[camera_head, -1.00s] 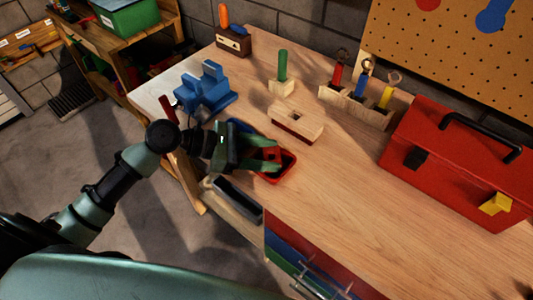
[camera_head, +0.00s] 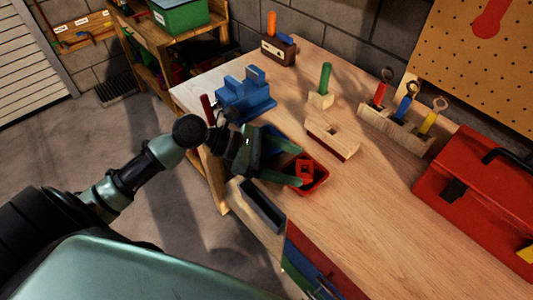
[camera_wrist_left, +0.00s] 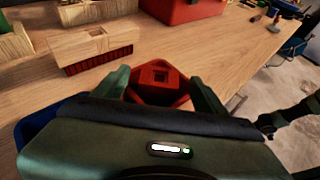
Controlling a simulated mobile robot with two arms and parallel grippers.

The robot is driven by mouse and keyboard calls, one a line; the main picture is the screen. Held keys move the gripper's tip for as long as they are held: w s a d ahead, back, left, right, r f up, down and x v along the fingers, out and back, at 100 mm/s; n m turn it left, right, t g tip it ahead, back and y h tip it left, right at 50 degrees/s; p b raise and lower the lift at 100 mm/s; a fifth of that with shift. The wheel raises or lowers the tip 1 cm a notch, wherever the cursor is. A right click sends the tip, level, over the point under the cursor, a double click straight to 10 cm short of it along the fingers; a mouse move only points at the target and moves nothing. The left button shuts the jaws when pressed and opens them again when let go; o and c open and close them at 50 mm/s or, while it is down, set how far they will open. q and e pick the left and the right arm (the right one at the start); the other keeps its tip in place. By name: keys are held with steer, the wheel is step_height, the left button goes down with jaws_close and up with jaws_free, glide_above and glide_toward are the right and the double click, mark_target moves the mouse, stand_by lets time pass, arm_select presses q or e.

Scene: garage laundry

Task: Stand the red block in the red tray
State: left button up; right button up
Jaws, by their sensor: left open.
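In the left wrist view the block (camera_wrist_left: 160,75) sits between the two green fingers, inside the tray (camera_wrist_left: 158,100). My left gripper (camera_head: 292,166) is open, its fingers pointing at the block from the left. In the left wrist view the fingertips (camera_wrist_left: 160,80) lie on either side with gaps showing. The gripper body hides the near part of the tray. My right gripper is not in view.
A blue tray (camera_wrist_left: 33,125) lies beside the red one, partly hidden by my gripper. A blue vise (camera_head: 245,95), a wooden block with a hole (camera_head: 332,138), a tool rack (camera_head: 395,128) and a red toolbox (camera_head: 475,185) stand on the bench. The bench front right is clear.

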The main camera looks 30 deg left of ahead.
arm_select(q)
steer(key=v, duration=0.9)
steer(key=shift+s+a+r+b, duration=0.15)
steer(key=shift+s+a+b, duration=0.05)
steer(key=shift+a+b, duration=0.15)
